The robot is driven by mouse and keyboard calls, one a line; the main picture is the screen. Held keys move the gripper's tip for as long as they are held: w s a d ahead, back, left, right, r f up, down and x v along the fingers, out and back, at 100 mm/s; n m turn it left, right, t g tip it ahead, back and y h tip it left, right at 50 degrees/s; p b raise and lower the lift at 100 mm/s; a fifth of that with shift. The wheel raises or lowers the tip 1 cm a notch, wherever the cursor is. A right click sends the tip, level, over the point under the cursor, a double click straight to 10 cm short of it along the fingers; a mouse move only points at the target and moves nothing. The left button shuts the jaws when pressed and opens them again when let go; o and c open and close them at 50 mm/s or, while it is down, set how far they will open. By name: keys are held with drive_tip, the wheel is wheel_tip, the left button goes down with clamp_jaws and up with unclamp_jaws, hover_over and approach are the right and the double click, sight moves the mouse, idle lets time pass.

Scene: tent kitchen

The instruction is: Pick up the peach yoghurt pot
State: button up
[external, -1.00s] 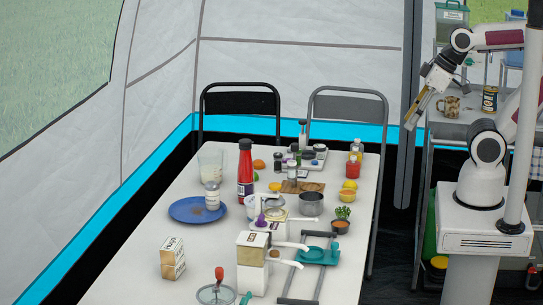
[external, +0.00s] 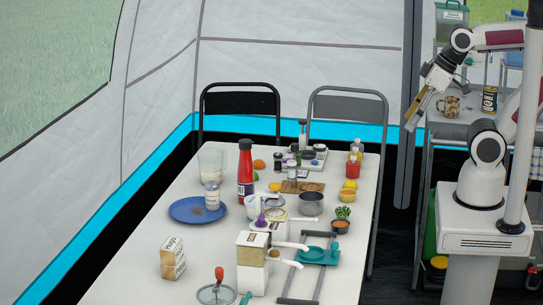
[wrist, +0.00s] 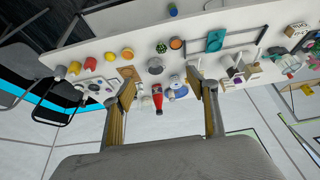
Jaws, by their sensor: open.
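A small whitish pot with a pale label (external: 212,196) stands on the blue plate (external: 183,213) at the table's left side. Its label is too small to read, so I cannot tell whether it is the peach yoghurt pot. My gripper (external: 412,118) hangs high at the right, beyond the table's right edge and far from the plate. In the wrist view my gripper (wrist: 165,92) has its two fingers wide apart, with nothing between them. The blue plate (wrist: 181,91) shows small in the distance there, partly behind things.
A red sauce bottle (external: 245,174) stands right of the plate. Two chairs stand behind. The table's front left is clear.

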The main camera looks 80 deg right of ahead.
drive_tip(key=shift+w, duration=0.1)
drive_tip(key=w+d+f+n+t+h, duration=0.15)
drive_tip(key=w+d, duration=0.25)
drive_tip(key=w, duration=1)
drive_tip(key=w+d+f+n+t, duration=0.1)
drive_tip(key=w+d+f+t, duration=0.2)
drive_tip(key=w, duration=1)
drive_tip(key=w+a+f+n+y, duration=0.1)
drive_tip(key=w+a+f+y, duration=0.1)
drive_tip(key=f, duration=0.4)
drive_tip(key=w+a+f+n+y, duration=0.1)
drive_tip(key=w+a+f+y, duration=0.1)
drive_tip(key=f, duration=0.4)
drive_tip(key=w+a+f+n+y, duration=0.2)
drive_tip(key=w+f+y, duration=0.2)
drive_tip(key=w+f, duration=0.2)
drive_tip(key=shift+a+f, duration=0.15)
drive_tip(key=shift+f, duration=0.25)
drive_tip(key=shift+a+f, duration=0.25)
drive_tip(key=shift+f, duration=0.1)
